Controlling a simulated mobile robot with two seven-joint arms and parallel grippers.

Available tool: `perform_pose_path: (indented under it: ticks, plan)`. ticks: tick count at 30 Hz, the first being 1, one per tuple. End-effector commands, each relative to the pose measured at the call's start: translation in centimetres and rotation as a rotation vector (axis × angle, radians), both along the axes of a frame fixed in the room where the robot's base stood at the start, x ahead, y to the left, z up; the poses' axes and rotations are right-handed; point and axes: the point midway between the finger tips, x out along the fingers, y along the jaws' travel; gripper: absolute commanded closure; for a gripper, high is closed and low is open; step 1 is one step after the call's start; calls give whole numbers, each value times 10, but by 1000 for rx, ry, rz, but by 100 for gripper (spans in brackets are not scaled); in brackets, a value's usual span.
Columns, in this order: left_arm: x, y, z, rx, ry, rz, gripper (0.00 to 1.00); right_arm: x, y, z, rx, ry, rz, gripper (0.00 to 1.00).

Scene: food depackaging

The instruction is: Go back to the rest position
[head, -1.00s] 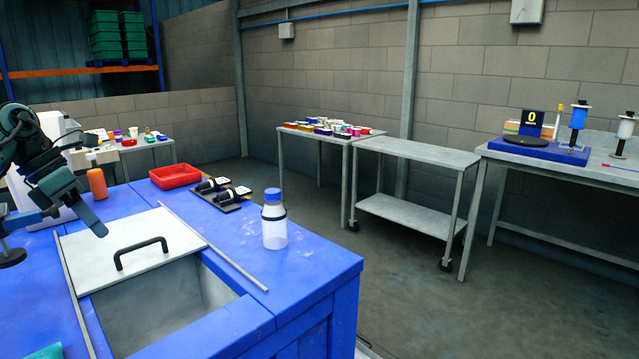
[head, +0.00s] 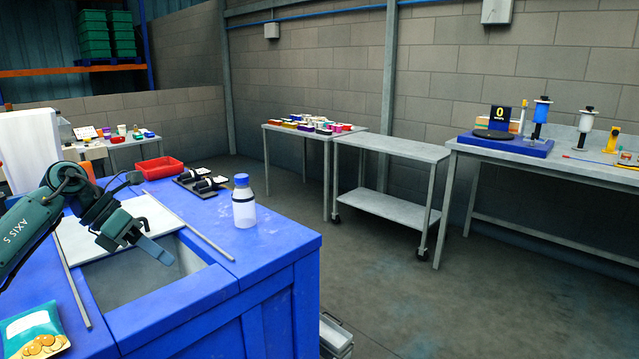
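My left gripper (head: 160,249) is dark teal and grey and hangs over the open basin (head: 130,285) in the blue workbench (head: 282,243). It reaches in from the left, in front of the white sliding lid (head: 160,217), and hides part of the lid. I see nothing held in it. One finger shows clearly, pointing down and right; the gap between the fingers cannot be made out. My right gripper is not in view.
A bottle with a blue cap (head: 244,205) stands upright right of the basin. A red tray (head: 159,168) and a black holder (head: 198,189) are behind. A teal snack bag (head: 33,332) lies at front left.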

Motion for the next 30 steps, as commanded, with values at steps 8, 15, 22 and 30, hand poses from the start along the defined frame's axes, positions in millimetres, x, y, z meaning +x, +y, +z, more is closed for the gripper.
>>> perform_pose_path:
  ticks: [8,15,22,30]
  plan:
    - [-24,-163,-67,-621,122,86,66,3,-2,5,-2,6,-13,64]
    - [-64,-225,-93,-1228,456,478,66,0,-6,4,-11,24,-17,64]
    - [-109,-209,-155,-1651,910,1098,66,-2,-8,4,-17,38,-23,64]
    - [-217,-181,-257,-1804,1439,1924,66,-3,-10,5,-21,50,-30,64]
